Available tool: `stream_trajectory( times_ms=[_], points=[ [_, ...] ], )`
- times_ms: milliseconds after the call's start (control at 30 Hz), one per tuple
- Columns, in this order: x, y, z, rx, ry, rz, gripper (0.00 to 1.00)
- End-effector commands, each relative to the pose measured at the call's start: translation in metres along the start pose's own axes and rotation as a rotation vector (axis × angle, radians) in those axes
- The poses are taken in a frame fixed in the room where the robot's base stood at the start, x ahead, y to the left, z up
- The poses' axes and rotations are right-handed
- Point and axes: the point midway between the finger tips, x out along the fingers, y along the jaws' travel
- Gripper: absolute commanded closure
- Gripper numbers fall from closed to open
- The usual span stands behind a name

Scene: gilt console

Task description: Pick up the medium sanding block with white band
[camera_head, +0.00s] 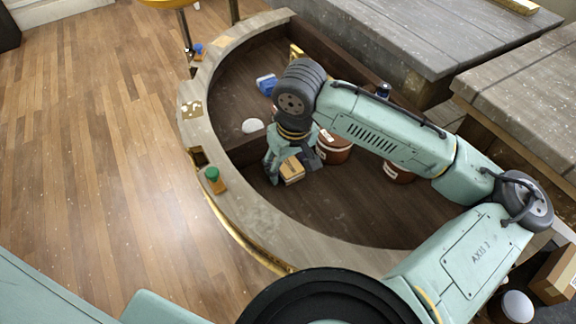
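A small tan block (292,172) with a paler band or label is on the dark inner surface of the curved console. It looks like the sanding block, but the band is too small to make out clearly. My gripper (290,162) points down over it from above. One finger is at the block's left and the other is at its right and slightly behind. The fingers are spread about as wide as the block. I cannot tell whether they touch it. The upper back part of the block is hidden by the gripper.
Reddish-brown jars (333,148) stand close to the right of my gripper. A white rounded item (252,125) and a blue item (266,85) are behind it, to the left. A green-topped item (212,174) sits on the console's curved rim (255,215). The inner floor in front is clear.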

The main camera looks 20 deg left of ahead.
Motion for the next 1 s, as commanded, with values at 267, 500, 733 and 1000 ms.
stream_trajectory(
  times_ms=[267, 500, 733, 1000],
  points=[
    [0.000, 0.000, 0.000, 0.000, 0.000, 0.000, 0.62],
    [0.000, 0.000, 0.000, 0.000, 0.000, 0.000, 0.78],
    [0.000, 0.000, 0.000, 0.000, 0.000, 0.000, 0.91],
    [-0.015, 0.000, -0.003, 0.000, 0.003, 0.001, 0.91]
  ],
)
